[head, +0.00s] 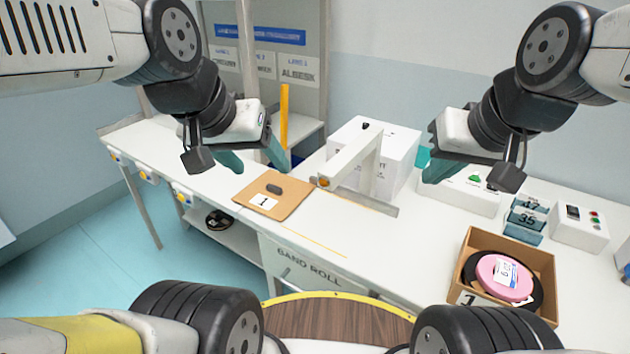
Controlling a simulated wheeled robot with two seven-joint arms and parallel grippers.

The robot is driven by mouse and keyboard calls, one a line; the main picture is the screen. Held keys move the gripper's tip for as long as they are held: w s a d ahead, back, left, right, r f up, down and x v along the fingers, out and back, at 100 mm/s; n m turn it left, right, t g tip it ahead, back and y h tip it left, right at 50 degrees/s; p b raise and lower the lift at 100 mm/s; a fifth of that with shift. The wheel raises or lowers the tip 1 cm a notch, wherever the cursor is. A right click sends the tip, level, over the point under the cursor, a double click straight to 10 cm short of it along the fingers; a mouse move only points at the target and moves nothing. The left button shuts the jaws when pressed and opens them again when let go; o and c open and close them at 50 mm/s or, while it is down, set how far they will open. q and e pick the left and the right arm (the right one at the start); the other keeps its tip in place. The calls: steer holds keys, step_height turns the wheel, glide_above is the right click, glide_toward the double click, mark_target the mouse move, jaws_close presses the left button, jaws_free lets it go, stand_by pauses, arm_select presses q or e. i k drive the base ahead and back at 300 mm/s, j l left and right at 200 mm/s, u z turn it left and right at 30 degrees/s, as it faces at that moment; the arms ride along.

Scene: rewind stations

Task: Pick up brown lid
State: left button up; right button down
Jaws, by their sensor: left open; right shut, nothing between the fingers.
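The brown lid (289,207) lies flat on the white table, left of the middle. It has a dark handle (274,189) on top and a white label marked 1 (264,202). My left gripper (255,163) is open and empty, with its teal fingers behind and above the lid, apart from it as far as I can see. My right gripper (432,172) is shut and empty, above the table right of the white machine, far from the lid.
A white machine with an arm (350,157) stands right of the lid. An open cardboard box (543,261) with pink and black rolls sits at the right. A control box (579,229) stands behind it. An orange post (284,115) rises behind the lid. The table's front middle is clear.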

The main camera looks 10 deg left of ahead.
mark_target(274, 195)
steer(key=u, duration=0.6)
steer(key=z, duration=2.2)
steer(key=u, duration=2.15)
steer(key=i+j+z, duration=0.1)
steer(key=z, duration=0.35)
steer(key=j+z, duration=0.25)
steer(key=z, duration=0.15)
steer(key=j+z, duration=0.35)
steer(key=j, duration=0.7)
steer(key=j+z, duration=0.3)
steer(key=j, duration=0.75)
